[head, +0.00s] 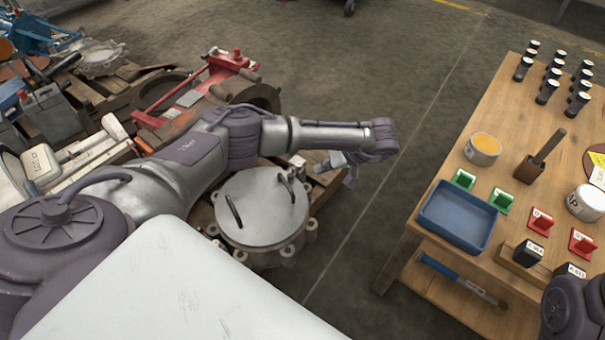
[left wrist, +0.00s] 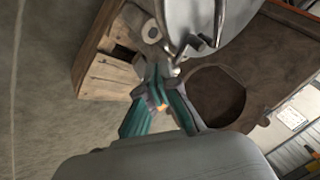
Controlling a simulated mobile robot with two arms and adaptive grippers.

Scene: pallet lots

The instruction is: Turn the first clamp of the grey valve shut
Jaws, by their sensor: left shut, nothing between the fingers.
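The grey valve (head: 260,208) is a round metal lid with two dark bar handles, low on a wooden pallet left of the bench. Several light knob-like clamps ring its rim; one clamp (head: 289,250) shows at the near side. My left gripper (head: 350,176) is shut and empty at the valve's upper right, partly hidden by its own wrist. In the left wrist view its fingers (left wrist: 160,70) point at the valve's edge (left wrist: 215,45), close to a round clamp (left wrist: 151,32); I cannot tell whether they touch. My right gripper is out of view.
A wooden bench (head: 455,180) on the right holds a blue tray (head: 458,215), green and red holders, tins and several black-and-white cylinders. Pallets with a red tool (head: 200,90) and other parts lie left. The floor between valve and bench is clear.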

